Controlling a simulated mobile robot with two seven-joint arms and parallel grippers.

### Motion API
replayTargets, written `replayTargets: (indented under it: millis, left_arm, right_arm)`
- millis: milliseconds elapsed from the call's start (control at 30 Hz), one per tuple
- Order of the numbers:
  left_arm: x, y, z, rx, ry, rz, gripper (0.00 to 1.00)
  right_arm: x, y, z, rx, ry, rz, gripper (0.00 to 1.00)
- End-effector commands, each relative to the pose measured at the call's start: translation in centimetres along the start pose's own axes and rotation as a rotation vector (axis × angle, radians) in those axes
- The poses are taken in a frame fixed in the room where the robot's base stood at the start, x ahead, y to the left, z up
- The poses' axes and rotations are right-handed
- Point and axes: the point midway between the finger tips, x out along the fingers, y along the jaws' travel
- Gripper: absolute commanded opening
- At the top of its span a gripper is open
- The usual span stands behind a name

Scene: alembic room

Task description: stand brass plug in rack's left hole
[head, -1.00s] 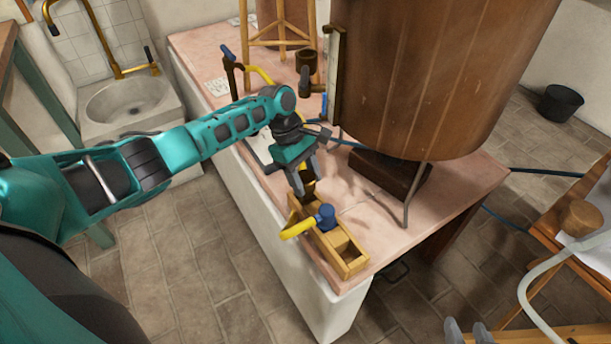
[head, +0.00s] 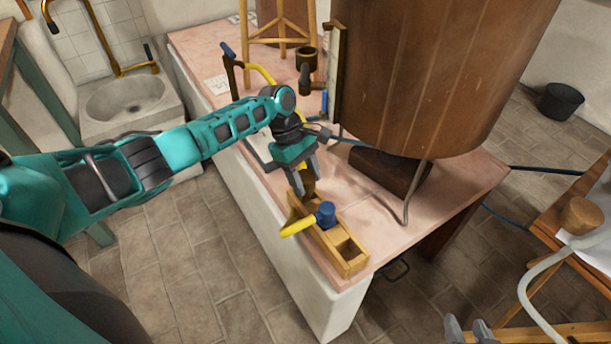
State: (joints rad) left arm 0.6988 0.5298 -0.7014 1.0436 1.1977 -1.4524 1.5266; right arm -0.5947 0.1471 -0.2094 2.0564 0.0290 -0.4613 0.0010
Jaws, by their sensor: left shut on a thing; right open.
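The wooden rack (head: 350,266) stands near the front edge of the pink-topped counter. My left gripper (head: 305,182) is shut on the brass plug (head: 309,189), right over the rack's left end. The plug looks upright, its upper part between the fingers. Its lower end and the left hole are hidden, so I cannot tell how far it is in. A blue-topped piece with a yellow handle (head: 297,229) sits in the rack's middle. The right end shows an open, empty hole. My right gripper (head: 468,331) is open and empty at the bottom edge, far from the rack.
A large copper vessel (head: 430,80) on metal legs stands behind the rack on the counter (head: 455,195). A dark brown cup-like fitting (head: 306,58) is behind my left arm. A wooden table (head: 575,235) is at right.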

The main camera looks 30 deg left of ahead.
Motion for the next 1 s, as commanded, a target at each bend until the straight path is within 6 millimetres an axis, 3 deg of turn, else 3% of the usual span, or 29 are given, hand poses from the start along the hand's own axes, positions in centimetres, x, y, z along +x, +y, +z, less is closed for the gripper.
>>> replayTargets:
  millis: [1000]
  left_arm:
    - [1.1,0.0,-0.5,0.000,-0.001,0.001,0.16]
  right_arm:
    - [0.1,0.0,0.5,-0.001,-0.007,0.000,0.43]
